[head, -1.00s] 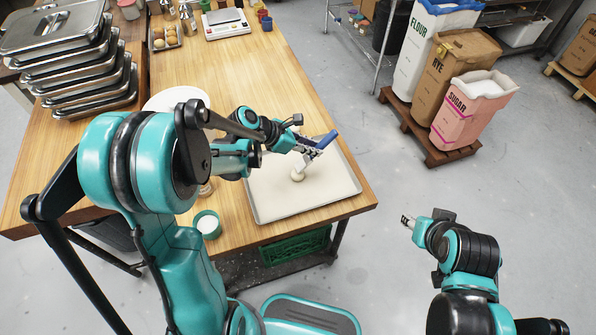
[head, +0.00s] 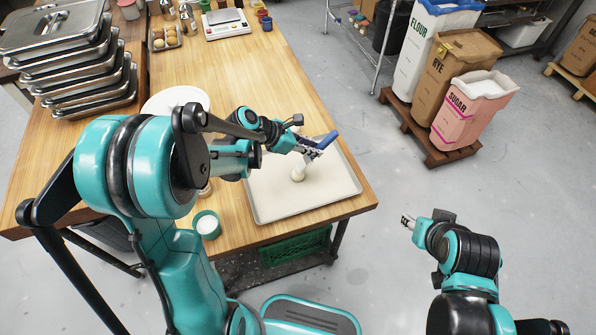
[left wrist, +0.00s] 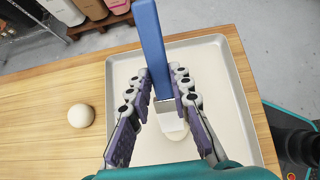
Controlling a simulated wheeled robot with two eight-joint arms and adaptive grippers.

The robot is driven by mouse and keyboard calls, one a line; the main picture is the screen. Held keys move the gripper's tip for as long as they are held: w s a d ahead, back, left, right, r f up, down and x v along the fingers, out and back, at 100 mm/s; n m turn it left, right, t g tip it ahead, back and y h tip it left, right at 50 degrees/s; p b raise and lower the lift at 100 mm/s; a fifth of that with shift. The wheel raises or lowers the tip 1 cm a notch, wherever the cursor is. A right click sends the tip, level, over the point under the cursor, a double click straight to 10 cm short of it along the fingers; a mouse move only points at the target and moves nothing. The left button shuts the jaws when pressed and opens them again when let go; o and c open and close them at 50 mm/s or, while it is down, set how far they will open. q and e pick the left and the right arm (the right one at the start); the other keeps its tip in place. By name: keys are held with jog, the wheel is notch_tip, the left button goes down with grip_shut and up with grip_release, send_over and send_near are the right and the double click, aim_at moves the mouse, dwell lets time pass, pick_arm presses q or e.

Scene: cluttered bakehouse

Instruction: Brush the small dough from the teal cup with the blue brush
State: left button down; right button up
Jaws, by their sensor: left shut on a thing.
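My left gripper (head: 312,152) is shut on the blue brush (head: 327,140), above the baking tray. The left wrist view shows the blue handle (left wrist: 152,45) between the fingers, with the pale brush head (left wrist: 171,115) pointing down. The small dough (head: 298,174) is a pale lump on the tray (head: 335,190), below the brush head. It is partly hidden behind the brush head in the left wrist view (left wrist: 178,135); I cannot tell if they touch. The teal cup (head: 207,225), with white contents, stands near the table's front edge. My right gripper (head: 407,222) is off the table's right side.
Another pale ball (left wrist: 80,115) lies on the wood beside the tray. A white plate (head: 172,98) is partly behind my left arm. Stacked steel pans (head: 75,70) stand at left, a scale (head: 226,24) at the back. Sacks (head: 473,110) stand on a floor pallet.

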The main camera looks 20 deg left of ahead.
pick_arm(q)
jog(key=shift+s+d, duration=0.3)
jog(key=shift+s, duration=0.2)
jog(key=shift+w+a, duration=0.1)
jog(key=shift+w, duration=0.05)
jog(key=shift+w+a, duration=0.35)
jog(key=shift+w, duration=0.2)
jog(key=shift+s+d, duration=0.45)
jog(key=shift+s, duration=0.2)
jog(key=shift+w+a, duration=0.1)
jog(key=shift+w+a+b, duration=0.3)
jog(key=shift+w+a, duration=0.05)
jog(key=shift+w, duration=0.15)
